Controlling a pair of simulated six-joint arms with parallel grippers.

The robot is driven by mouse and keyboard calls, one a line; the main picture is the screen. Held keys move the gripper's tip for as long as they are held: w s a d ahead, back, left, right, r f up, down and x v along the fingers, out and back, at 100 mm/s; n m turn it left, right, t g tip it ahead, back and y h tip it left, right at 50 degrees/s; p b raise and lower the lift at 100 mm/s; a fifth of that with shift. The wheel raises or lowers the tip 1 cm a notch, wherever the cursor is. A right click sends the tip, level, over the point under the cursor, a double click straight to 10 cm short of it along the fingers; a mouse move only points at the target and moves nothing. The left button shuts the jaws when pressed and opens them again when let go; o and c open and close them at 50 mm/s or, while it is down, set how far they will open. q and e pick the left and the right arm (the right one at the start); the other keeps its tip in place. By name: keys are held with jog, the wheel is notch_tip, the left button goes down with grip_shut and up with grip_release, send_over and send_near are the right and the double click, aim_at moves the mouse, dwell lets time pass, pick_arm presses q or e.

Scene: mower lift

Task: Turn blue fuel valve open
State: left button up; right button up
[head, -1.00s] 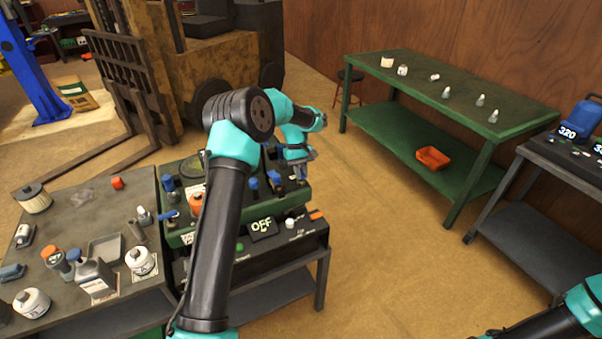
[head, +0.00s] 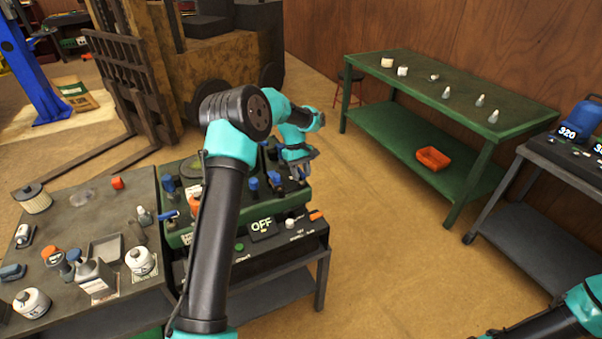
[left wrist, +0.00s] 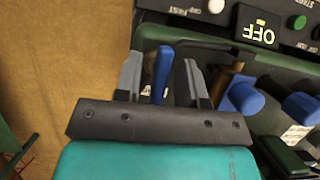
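A blue lever handle (left wrist: 162,74) stands between the two fingers of my left gripper (left wrist: 160,80) in the left wrist view. It looks like the blue fuel valve. The fingers are apart, with a gap visible on each side of the handle. The lever's lower part is hidden behind the gripper's dark bar. In the head view my left gripper (head: 301,168) is over the right end of the green machine (head: 181,238), and the valve is mostly hidden by it there. Part of my right arm shows at the lower right, but its gripper is out of frame.
Other blue knobs (left wrist: 243,97) sit close beside the gripper. A display reading OFF (head: 262,226) is on the machine's front. A grey bench (head: 75,215) with bottles and tins stands at left. A green table (head: 470,85) stands at back right; the floor between is clear.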

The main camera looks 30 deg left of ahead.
pick_arm(q)
jog(key=shift+r, duration=0.1)
jog(key=v, duration=1.7)
